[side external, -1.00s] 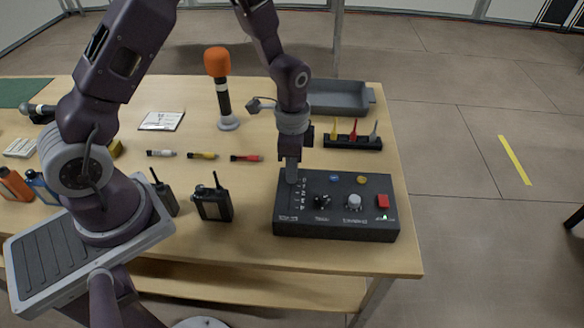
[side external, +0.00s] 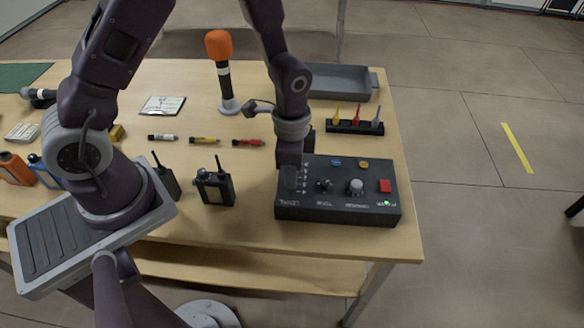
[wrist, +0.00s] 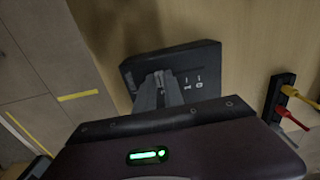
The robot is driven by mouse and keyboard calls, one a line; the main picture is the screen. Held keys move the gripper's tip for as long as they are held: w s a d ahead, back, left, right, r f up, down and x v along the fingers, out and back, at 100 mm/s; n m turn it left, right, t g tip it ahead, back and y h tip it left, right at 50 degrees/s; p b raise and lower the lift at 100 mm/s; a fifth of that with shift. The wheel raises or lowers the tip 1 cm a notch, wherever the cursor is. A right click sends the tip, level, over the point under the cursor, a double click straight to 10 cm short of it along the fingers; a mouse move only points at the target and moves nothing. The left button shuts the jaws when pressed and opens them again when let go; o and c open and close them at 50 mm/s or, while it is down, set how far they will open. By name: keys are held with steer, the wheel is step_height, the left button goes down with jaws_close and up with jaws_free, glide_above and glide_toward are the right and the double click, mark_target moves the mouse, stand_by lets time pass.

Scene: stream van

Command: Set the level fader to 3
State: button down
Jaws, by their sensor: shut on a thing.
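The control box (side external: 340,205) is a black panel on the table's right side. It carries a level fader at its left end, with a column of white scale marks (side external: 305,172) beside the slot. My gripper (side external: 288,188) points down over this left end. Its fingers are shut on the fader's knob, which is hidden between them. In the wrist view, my gripper (wrist: 160,90) reaches down onto the control box (wrist: 205,60), with the scale figures 1 and 0 legible to the right of the fingers. The other scale figures are covered or too small to read.
The box also has a black knob (side external: 323,185), a grey knob (side external: 355,186), a red button (side external: 385,186) and a lit green lamp. A rack of coloured plugs (side external: 355,125) and a grey tray (side external: 340,82) stand behind. A walkie-talkie (side external: 214,187) stands to the left.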

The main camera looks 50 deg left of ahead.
steer(key=c, duration=1.4)
jaws_free()
steer(key=shift+c, duration=0.2)
step_height(320, 180, up, 6)
steer(key=shift+w+r, duration=0.1)
steer(key=shift+r, duration=0.5)
steer(key=shift+a+r, duration=0.1)
steer(key=shift+r, duration=0.25)
steer(key=s+a+r+n+t, duration=0.1)
steer(key=s+r+n, duration=0.1)
steer(key=r, duration=0.4)
steer(key=s+a+r+n+t, duration=0.2)
steer(key=s+r, duration=0.1)
steer(key=r, duration=0.3)
steer(key=s+r+n+t, duration=0.1)
steer(key=s+r+n, duration=0.1)
steer(key=s, duration=0.3)
steer(key=s+a+r+n+t, duration=0.1)
steer(key=s+r+n, duration=0.2)
steer(key=s, duration=0.3)
steer(key=shift+r+t, duration=0.3)
steer(key=shift+r, duration=0.55)
